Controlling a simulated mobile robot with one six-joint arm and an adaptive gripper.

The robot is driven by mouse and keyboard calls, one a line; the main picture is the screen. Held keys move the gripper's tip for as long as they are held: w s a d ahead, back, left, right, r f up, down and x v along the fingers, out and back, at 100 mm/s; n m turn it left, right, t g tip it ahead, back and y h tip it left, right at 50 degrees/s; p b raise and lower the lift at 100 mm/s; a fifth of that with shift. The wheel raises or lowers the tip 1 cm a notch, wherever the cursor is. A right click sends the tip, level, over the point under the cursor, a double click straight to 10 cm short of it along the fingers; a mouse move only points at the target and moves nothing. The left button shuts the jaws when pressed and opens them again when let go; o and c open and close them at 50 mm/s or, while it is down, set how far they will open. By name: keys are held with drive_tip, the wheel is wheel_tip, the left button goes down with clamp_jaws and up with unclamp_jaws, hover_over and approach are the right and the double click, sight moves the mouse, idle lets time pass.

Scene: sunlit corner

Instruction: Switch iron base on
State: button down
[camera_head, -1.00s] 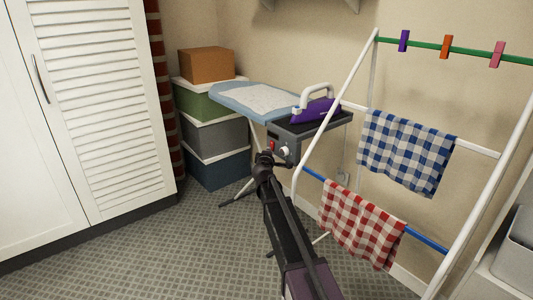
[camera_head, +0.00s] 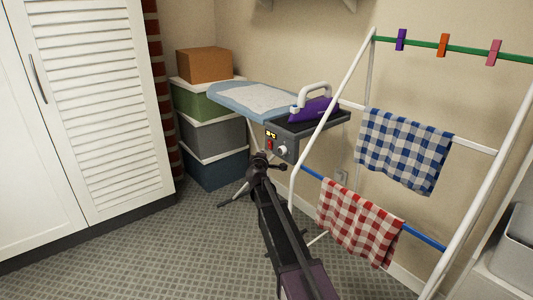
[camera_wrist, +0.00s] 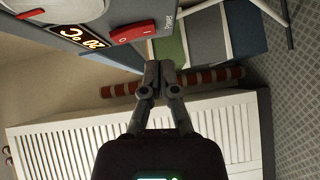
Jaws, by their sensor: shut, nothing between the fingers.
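The iron base (camera_head: 318,126) is a grey box at the end of the ironing board, with a purple iron (camera_head: 314,110) resting on it. Its front carries a lit yellow display (camera_head: 271,134), a red switch (camera_head: 270,145) and a white dial (camera_head: 284,151). In the wrist view the display (camera_wrist: 83,38) glows and reads about 20 °C. The red rocker switch (camera_wrist: 133,31) there is marked O and I, with "Power" beside it. My gripper (camera_head: 261,158) is shut and empty, just below the switch; its fingertips (camera_wrist: 159,66) look apart from it.
The blue ironing board (camera_head: 225,92) stands behind the base. Stacked boxes (camera_head: 212,130) stand to its left, near a white louvred cupboard (camera_head: 100,110). A white drying rack (camera_head: 330,108) with checked cloths stands close on the right, partly in front of the base. The floor at left is clear.

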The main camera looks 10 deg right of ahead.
drive_tip(key=a+f+v, duration=0.1)
drive_tip(key=f+v, duration=0.1)
drive_tip(key=v, duration=0.9)
drive_tip(key=shift+b, duration=0.45)
drive_tip(key=shift+w, duration=0.1)
drive_tip(key=s+d+f+m+g+h, duration=0.2)
drive_tip(key=s+d+f+m+g, duration=0.75)
drive_tip(key=s, duration=0.45)
drive_tip(key=s+a+f+m+g+y, duration=0.2)
drive_tip(key=s+f+g+y, duration=0.1)
drive_tip(key=s, duration=0.7)
drive_tip(key=s+a+f+m+g+y, duration=0.1)
drive_tip(key=s+f+m+g+y, duration=0.25)
drive_tip(key=s, duration=0.55)
wheel_tip(320, 180, up, 32)
drive_tip(key=n+p, duration=0.1)
drive_tip(key=p, duration=3.1)
drive_tip(key=shift+f+p, duration=0.2)
drive_tip(key=shift+p, duration=0.1)
drive_tip(key=shift+s, duration=0.1)
